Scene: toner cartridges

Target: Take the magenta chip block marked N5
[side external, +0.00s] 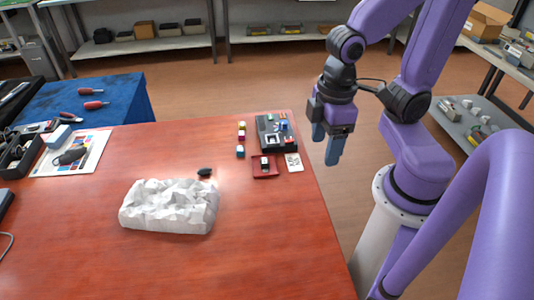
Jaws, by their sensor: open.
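Several small blocks stand in a column on the red-brown table: a yellowish one (241,125), one that looks magenta with a pale part (241,136), and a cyan and dark one (240,151). A black tray (263,136) to their right holds small coloured pieces, one of them pinkish (283,116). All are too small for me to read any N5 mark. My gripper (326,148) has blue fingers, points down and is open and empty. In the picture it is right of the black tray, apart from all blocks.
A dark red tray (257,174) holds a black block (265,162); a white card (293,162) lies beside it. A crumpled white mass (170,206) and a small black object (205,172) are nearer the front. The table (270,240) is clear at front right.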

